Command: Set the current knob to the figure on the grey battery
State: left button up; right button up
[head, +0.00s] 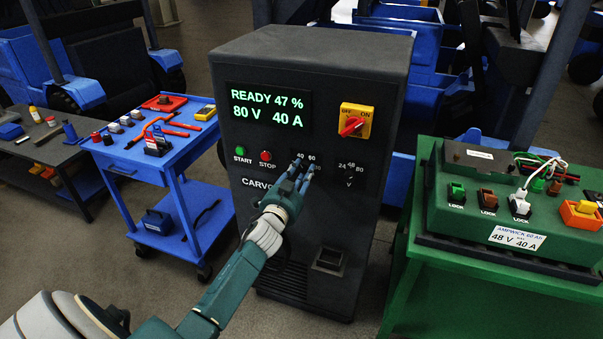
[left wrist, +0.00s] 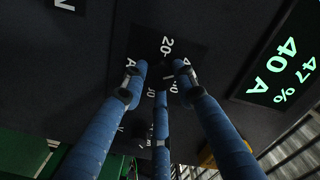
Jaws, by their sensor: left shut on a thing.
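The dark charger (head: 310,60) stands in the middle of the head view; its display (head: 268,109) reads READY 47 %, 80 V, 40 A. My left gripper (head: 299,172) reaches its front from below, fingers closed around the current knob, which they mostly hide; 40 and 60 show above. In the left wrist view the black knob (left wrist: 165,78) sits between the fingertips, near the "20" mark; its exact setting is unclear. At right a green-cased unit (head: 450,222) carries a label (head: 517,238) reading 48 V 40 A. A dark grey box (head: 475,155) sits on it. My right gripper is not in view.
The voltage knob (head: 349,176), marked 24, 48, 80, is right of my fingers. START (head: 240,151) and STOP (head: 266,156) buttons are to the left. A red switch (head: 353,123) is above. A blue tool cart (head: 150,170) stands at left.

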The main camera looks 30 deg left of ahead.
pick_arm(q)
jog(key=shift+w+d+r+m, duration=0.1)
jog(key=shift+r+m, duration=0.3)
jog(key=shift+r, duration=0.1)
jog(key=o, duration=1.2)
jog(key=shift+c, duration=0.2)
jog(key=shift+d+f, duration=0.15)
jog(key=shift+f, duration=0.1)
jog(key=shift+s+f, duration=0.15)
jog(key=shift+s, duration=0.3)
jog(key=v, duration=1.1)
